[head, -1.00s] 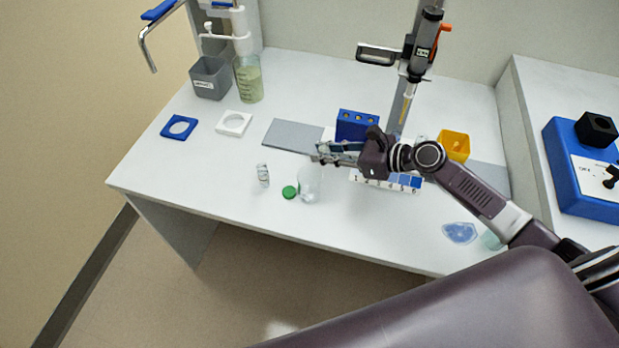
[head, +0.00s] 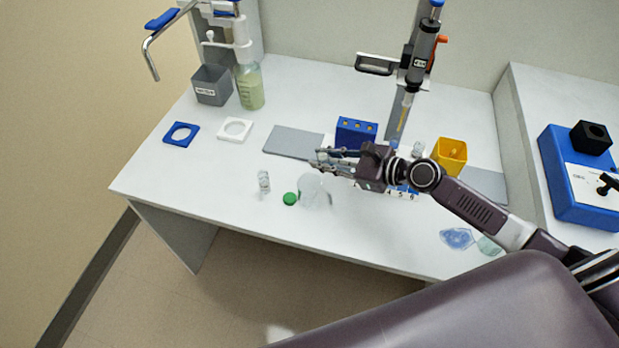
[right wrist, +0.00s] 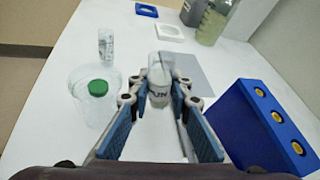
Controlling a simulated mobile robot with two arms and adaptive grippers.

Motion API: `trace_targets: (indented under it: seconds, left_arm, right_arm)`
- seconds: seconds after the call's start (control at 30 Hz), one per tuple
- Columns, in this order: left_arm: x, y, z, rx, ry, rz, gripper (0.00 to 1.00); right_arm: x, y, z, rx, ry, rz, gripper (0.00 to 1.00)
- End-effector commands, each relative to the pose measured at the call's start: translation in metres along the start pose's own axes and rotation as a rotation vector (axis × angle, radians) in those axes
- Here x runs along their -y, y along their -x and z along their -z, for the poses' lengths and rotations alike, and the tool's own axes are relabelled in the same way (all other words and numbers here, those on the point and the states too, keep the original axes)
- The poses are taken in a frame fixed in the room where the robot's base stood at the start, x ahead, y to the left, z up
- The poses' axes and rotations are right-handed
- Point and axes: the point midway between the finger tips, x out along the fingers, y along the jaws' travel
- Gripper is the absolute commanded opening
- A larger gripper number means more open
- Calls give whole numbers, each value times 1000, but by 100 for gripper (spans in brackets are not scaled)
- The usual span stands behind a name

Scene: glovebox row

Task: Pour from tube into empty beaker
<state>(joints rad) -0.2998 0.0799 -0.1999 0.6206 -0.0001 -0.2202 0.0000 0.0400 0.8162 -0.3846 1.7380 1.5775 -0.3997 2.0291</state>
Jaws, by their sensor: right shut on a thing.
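My right gripper (head: 322,160) is above the bench, just behind and above a clear, empty-looking beaker (head: 316,192). In the right wrist view its fingers (right wrist: 160,100) are shut on a small clear tube (right wrist: 160,78) with a white label reading "RUN". The tube's tilt and its contents are hard to tell. In that view the beaker (right wrist: 82,112) stands to the left of the fingers, apart from the tube. A green cap (head: 290,199) lies on the bench just left of the beaker; in the wrist view it (right wrist: 98,87) shows against the beaker. My left gripper is out of view.
A small clear vial (head: 264,182) stands left of the cap. A blue rack (head: 356,134) and a pipette on a stand (head: 420,62) are behind the gripper. The front-left bench is clear.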

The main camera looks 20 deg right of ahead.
Motion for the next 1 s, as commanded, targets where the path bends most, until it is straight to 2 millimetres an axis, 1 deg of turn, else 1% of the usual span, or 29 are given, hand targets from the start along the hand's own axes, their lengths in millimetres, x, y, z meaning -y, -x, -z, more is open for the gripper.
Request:
trace_targets:
  seconds: [0.03,0.27,0.57,0.67,0.87,1.0]
  left_arm:
    - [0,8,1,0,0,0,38]
    - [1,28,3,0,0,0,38]
    - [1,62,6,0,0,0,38]
    - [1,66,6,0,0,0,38]
    - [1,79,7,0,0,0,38]
    - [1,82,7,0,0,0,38]
  right_arm:
    - [-1,3,-7,0,23,7,0]
    - [-6,9,-22,2,128,52,0]
    - [-13,17,-42,2,265,109,0]
    - [-17,17,-41,2,310,128,0]
    - [-23,19,-46,2,402,168,0]
    - [-24,19,-46,2,465,196,0]
